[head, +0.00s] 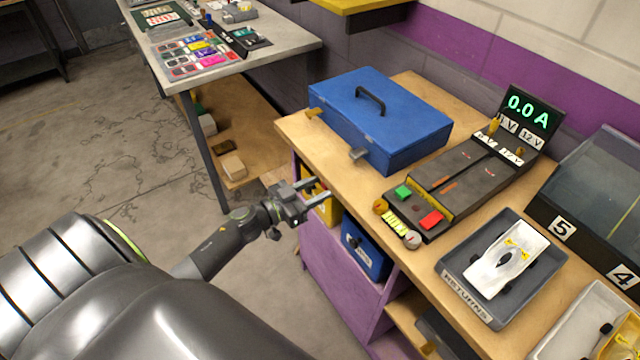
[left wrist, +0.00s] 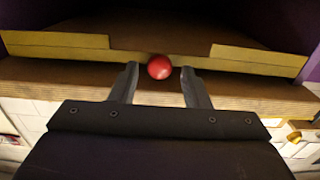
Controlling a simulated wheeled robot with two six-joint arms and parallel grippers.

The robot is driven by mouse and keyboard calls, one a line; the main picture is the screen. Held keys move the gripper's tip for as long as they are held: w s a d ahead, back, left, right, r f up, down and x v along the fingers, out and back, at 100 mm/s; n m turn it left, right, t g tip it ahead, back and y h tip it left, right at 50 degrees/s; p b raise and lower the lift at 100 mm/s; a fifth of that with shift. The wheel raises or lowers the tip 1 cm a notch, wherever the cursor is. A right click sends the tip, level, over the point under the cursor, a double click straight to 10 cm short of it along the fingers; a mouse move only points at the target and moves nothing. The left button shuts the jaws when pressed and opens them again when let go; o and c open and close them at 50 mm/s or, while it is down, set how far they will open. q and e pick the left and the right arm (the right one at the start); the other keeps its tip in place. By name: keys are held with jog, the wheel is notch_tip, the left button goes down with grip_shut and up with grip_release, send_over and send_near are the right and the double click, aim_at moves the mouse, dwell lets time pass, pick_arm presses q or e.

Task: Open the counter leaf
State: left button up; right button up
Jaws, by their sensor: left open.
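My left gripper (head: 314,190) is open, in front of the left end of the wooden counter (head: 292,127) and below its top. In the left wrist view the gripper (left wrist: 158,84) has its two fingers apart, with a red ball-shaped knob (left wrist: 159,67) between and just beyond the tips. The knob appears against a yellow-edged board (left wrist: 58,42); I cannot tell whether it touches a finger. The knob cannot be made out in the head view. I cannot clearly tell which board is the counter leaf. My right gripper is not in view.
A blue toolbox (head: 412,120), a dark track unit (head: 460,178) and a grey tray (head: 450,262) with a white car (head: 508,262) stand on the counter. Yellow (head: 330,210) and blue (head: 366,250) bins sit below it. A grey bench (head: 285,45) stands behind, left.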

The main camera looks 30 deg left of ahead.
pick_arm(q)
jog(key=shift+w+d, duration=0.3)
jog(key=shift+w, duration=0.3)
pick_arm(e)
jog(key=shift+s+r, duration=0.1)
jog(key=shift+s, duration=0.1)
pick_arm(q)
grip_shut()
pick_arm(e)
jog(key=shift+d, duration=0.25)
pick_arm(q)
jog(key=shift+s, duration=0.1)
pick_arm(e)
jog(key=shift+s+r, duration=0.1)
